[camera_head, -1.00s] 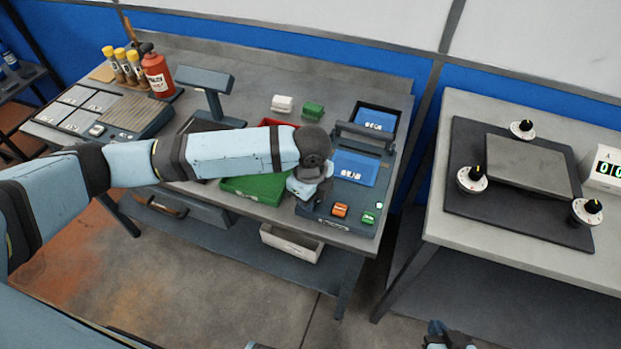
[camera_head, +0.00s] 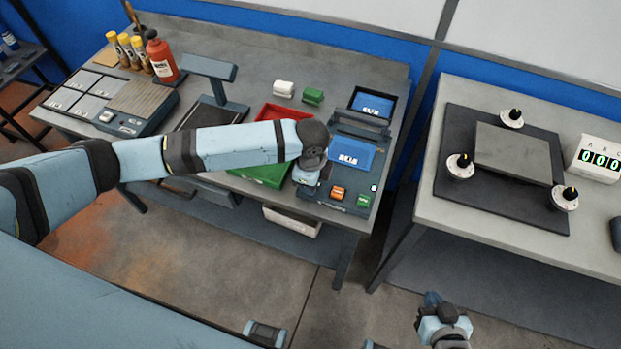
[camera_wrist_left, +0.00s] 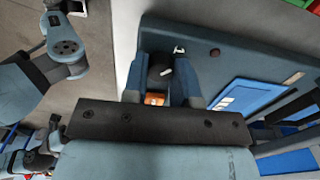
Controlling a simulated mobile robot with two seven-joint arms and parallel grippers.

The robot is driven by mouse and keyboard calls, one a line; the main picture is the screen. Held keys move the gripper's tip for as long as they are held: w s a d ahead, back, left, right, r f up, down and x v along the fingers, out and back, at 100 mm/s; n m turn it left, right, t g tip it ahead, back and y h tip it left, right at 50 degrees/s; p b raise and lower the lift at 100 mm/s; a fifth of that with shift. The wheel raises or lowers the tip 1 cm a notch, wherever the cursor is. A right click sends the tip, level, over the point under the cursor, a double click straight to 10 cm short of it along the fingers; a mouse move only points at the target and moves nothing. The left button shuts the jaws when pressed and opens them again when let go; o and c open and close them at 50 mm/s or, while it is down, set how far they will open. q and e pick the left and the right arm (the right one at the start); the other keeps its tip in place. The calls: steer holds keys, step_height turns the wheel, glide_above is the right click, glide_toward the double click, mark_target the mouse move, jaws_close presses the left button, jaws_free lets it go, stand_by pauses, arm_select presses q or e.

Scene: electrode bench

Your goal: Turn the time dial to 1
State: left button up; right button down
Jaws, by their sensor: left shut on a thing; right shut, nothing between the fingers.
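A small dark dial (camera_wrist_left: 160,73) with a white pointer mark sits on the blue-grey device (camera_wrist_left: 225,52) in the left wrist view. My left gripper (camera_wrist_left: 170,75) is shut on it, with one finger on each side. In the head view my left gripper (camera_head: 306,178) is at the front left of the device (camera_head: 347,208), and my own wrist hides the dial there. The dial's scale and setting cannot be read. My right gripper (camera_head: 432,299) is low at the bottom right, shut and empty, away from both benches.
An orange button (camera_head: 338,193) and a green button (camera_head: 363,201) are right of my left gripper. A blue screen (camera_head: 352,154) lies behind them. A green tray (camera_head: 262,174) and red tray (camera_head: 284,113) are close by. The right bench (camera_head: 436,205) holds several black knobs and a counter (camera_head: 600,157).

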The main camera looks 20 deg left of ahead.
steer(key=shift+r, duration=0.1)
arm_select(q)
steer(key=o, duration=0.9)
steer(key=shift+o, duration=0.2)
arm_select(e)
steer(key=shift+w+r, duration=0.1)
arm_select(q)
steer(key=shift+r, duration=0.3)
step_height(320, 180, up, 13)
arm_select(e)
steer(key=shift+r, duration=0.1)
arm_select(q)
steer(key=shift+r, duration=0.1)
